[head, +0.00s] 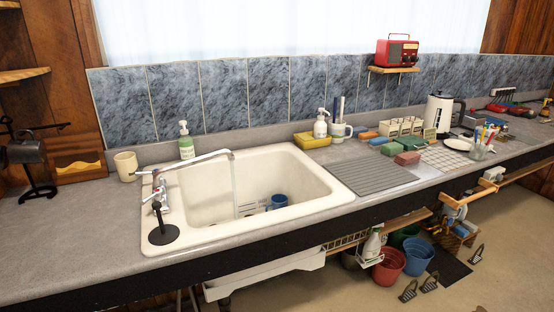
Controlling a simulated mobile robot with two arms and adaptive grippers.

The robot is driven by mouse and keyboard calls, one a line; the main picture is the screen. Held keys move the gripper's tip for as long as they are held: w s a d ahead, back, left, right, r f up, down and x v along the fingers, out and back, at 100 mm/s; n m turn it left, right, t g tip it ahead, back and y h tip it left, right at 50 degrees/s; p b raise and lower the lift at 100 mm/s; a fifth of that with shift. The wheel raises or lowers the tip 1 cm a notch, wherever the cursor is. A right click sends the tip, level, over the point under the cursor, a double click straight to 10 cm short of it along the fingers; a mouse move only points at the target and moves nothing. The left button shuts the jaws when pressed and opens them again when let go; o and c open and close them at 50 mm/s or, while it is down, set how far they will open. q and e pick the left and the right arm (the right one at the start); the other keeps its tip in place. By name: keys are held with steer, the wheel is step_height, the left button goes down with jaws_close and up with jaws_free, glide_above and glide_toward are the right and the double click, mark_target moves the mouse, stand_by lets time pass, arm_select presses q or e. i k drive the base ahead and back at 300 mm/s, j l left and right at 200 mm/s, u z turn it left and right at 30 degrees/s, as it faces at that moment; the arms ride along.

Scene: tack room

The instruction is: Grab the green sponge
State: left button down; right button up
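Several small coloured blocks that look like sponges lie on the counter right of the sink. A green one (392,149) lies at the left of the group's front, just behind the grey ribbed drain mat (372,176). A smaller green one (378,141) lies just behind it, and another greenish block (411,143) is to the right. A reddish-pink block (407,158) is in front, and an orange one (369,135) is behind. I cannot tell for certain which green block is the sponge named. Neither of my grippers shows in the head view.
The white sink (300,205) with a tap (162,194) is left of the blocks. A yellow box-like item (312,140), a pump bottle (320,124), a white kettle (439,112) and a tile mat (446,158) stand around them. The drain mat is bare.

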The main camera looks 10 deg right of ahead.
mark_target(390, 149)
steer(key=i+l+z, duration=0.4)
steer(key=i+l, duration=0.65)
